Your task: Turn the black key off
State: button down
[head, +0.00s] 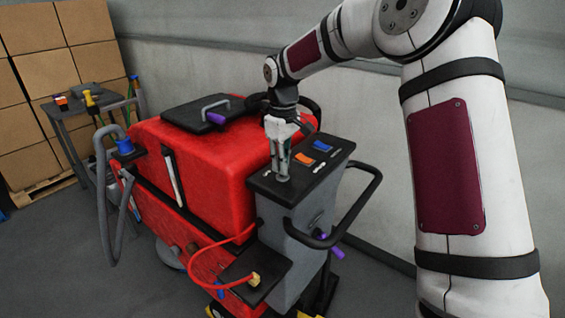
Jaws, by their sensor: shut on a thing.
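The red scrubber machine (205,160) stands in the middle of the head view, with a black control panel (312,183) on top of its grey rear column. My gripper (282,172) points down over the left part of this panel, with its fingertips close to the panel's surface. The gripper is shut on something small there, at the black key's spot. The key itself is hidden by the fingers, so I cannot tell which way it is turned. An orange switch (304,158) and a blue switch (323,146) sit on the panel to the right of the gripper.
A black handlebar (372,190) loops out to the right of the panel. A red cable (207,287) runs to a yellow plug (254,279) on a low black shelf. A grey table (66,112) and stacked boxes (35,70) stand at the left. A grey wall is behind.

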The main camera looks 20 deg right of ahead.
dwell(0.3)
jog(key=c, duration=1.7)
grip_release()
jog(key=shift+o, duration=0.2)
notch_tip(320, 180, up, 12)
